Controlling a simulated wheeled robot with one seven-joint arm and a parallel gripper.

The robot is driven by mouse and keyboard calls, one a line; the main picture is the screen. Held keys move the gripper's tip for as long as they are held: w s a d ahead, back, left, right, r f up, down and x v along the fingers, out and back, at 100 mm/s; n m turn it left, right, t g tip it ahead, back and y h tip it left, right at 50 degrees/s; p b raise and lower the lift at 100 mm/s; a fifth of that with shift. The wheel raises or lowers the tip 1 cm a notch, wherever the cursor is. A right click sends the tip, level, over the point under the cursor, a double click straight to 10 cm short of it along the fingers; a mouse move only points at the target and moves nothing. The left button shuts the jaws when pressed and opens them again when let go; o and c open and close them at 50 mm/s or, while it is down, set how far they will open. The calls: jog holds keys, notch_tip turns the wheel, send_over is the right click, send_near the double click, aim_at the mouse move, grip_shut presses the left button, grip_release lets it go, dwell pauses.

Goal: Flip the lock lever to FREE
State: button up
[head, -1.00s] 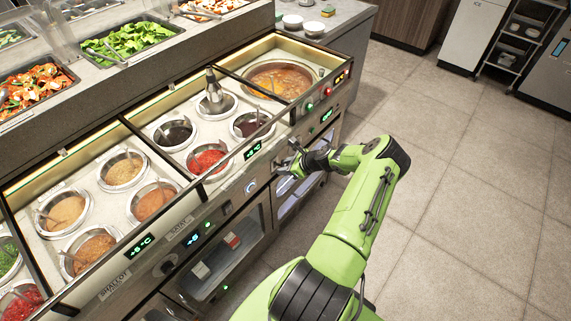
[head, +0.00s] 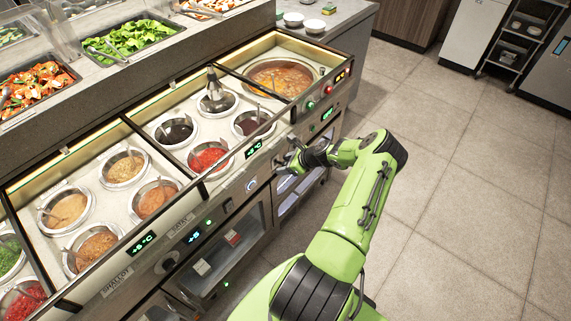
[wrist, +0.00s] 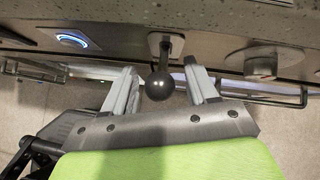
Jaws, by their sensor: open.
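The lock lever (wrist: 160,84) shows in the wrist view as a dark ball knob on a short stem, coming out of a light plate on the counter's front panel. My gripper (wrist: 163,76) is open, with one finger on each side of the ball. I see a gap on both sides of the ball, so the fingers do not appear to close on it. In the head view my gripper (head: 287,163) is at the counter's front panel and hides the lever. No FREE marking is readable.
In the wrist view a blue-lit button (wrist: 72,41) is left of the lever and a round metal knob (wrist: 262,64) is right of it. Horizontal rails run below the panel. Sauce wells (head: 209,158) fill the counter top. The floor (head: 470,190) at right is clear.

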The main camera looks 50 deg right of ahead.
jog(key=p+v, duration=0.2)
jog(key=v, duration=1.3)
jog(key=shift+s+r+p, duration=0.25)
jog(key=shift+p, duration=0.05)
jog(key=w+a+r+n+g, duration=0.3)
jog(key=a+r+n, duration=0.5)
jog(key=a+r, duration=0.15)
jog(key=w+a+r+n+g, duration=0.3)
jog(key=a+r+n, duration=0.6)
jog(key=a, duration=0.1)
jog(key=s+a+r+n+h, duration=0.2)
jog(key=s+a+r+n, duration=0.3)
jog(key=a+r+n, duration=0.55)
jog(key=s+a+n+t, duration=0.2)
jog(key=s+a+n, duration=0.2)
jog(key=s+a, duration=0.4)
jog(key=s+r, duration=0.1)
jog(key=s, duration=0.1)
jog(key=shift+s+n+t, duration=0.3)
jog(key=shift+s+n, duration=0.05)
